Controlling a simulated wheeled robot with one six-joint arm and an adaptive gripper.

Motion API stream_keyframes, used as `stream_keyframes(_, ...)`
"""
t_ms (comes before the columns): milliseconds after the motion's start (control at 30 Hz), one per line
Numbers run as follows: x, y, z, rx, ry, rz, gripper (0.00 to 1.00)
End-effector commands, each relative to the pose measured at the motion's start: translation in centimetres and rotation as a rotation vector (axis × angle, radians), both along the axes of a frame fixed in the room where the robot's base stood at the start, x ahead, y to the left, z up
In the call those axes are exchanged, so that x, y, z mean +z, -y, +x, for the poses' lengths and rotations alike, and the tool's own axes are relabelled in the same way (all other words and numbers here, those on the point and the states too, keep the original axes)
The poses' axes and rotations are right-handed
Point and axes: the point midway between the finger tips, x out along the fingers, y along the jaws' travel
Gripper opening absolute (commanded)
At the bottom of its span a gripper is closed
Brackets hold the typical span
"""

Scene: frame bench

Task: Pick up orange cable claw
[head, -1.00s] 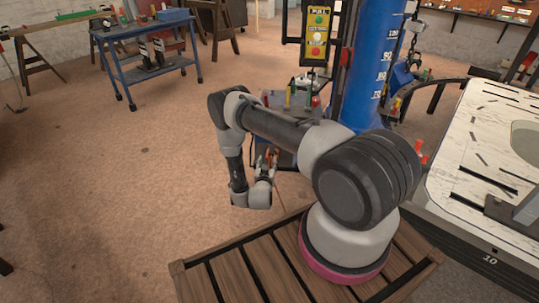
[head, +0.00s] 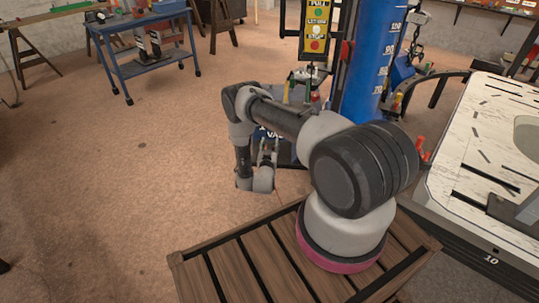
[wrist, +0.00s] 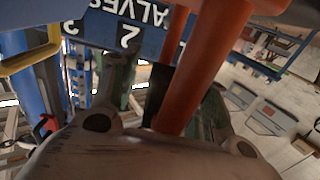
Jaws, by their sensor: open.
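In the head view my gripper (head: 268,153) is beyond the wooden slatted platform, beside a dark stand with tools at the foot of the blue column. In the wrist view my gripper (wrist: 165,80) is open, its two dark fingers set apart. A thick orange-red bar (wrist: 205,65) runs very close to the camera between and in front of the fingers, with a second, thinner orange bar to its left. These look like parts of the orange cable claw, but its whole shape is cut off. I cannot tell whether the fingers touch it. In the head view I cannot make the claw out.
A blue board with white lettering (wrist: 95,27) fills the upper left of the wrist view. In the head view the blue column (head: 368,65) and a hanging sign (head: 317,30) stand behind my arm. A pale worktable (head: 475,150) is at right. The floor at left is open.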

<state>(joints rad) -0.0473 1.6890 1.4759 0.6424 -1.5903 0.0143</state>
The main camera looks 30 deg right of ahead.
Motion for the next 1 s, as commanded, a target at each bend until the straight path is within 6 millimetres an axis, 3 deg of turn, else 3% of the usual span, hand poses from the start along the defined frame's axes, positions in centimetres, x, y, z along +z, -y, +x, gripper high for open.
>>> stream_keyframes(200, -0.01, 0.10, 0.21, 0.001, -0.001, 0.000, 0.46)
stream_keyframes(467, -0.02, 0.09, 0.19, 0.001, -0.001, 0.000, 0.00)
stream_keyframes(1000, 0.30, 0.09, 0.26, 0.001, 0.002, -0.001, 0.00)
